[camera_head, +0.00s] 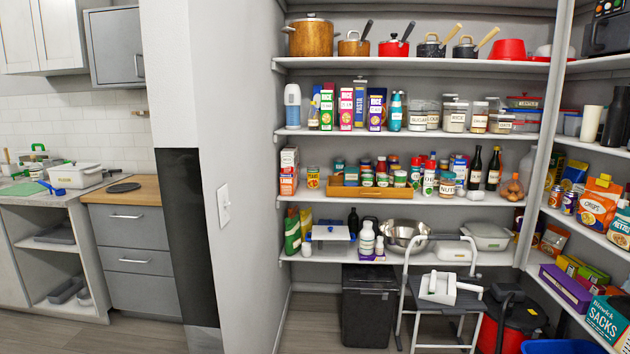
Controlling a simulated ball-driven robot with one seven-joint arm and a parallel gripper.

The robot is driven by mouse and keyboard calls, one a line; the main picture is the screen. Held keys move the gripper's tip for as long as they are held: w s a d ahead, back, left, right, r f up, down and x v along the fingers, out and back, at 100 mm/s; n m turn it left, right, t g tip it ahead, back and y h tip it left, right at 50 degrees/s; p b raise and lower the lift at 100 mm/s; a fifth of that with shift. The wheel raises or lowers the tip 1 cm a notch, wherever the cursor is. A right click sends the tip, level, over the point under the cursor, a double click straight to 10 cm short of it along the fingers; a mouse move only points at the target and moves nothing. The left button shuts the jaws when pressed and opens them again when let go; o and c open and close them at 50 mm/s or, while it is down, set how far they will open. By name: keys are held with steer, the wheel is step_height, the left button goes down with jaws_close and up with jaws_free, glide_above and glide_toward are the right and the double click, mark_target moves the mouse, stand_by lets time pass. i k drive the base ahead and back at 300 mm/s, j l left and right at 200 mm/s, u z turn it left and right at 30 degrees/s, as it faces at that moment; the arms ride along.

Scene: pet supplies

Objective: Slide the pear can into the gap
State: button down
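Several small cans and jars stand on the pantry's third shelf (330,203). A yellow-orange can (313,182) stands left of the wooden tray (372,193), beside orange and white boxes. More small cans and jars stand in and behind the tray. The labels are too small to read, so I cannot tell which one is the pear can. I cannot make out for sure which gap is meant. My gripper is not in view.
A white wall (232,120) separates the kitchen counter (130,188) from the pantry.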

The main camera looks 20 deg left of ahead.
mark_target(313, 172)
steer(key=i, duration=1.85)
steer(key=i+l+u, duration=0.15)
steer(key=i, duration=0.45)
steer(key=i+l, duration=0.1)
steer(key=i, duration=0.55)
steer(key=i+l+u, duration=0.15)
steer(key=i+u, duration=0.3)
steer(key=i+l+u, duration=0.95)
steer(key=k+l+z, duration=0.1)
steer(key=i+l, duration=0.1)
steer(key=i+j+u, duration=0.2)
steer(key=k+l, duration=0.1)
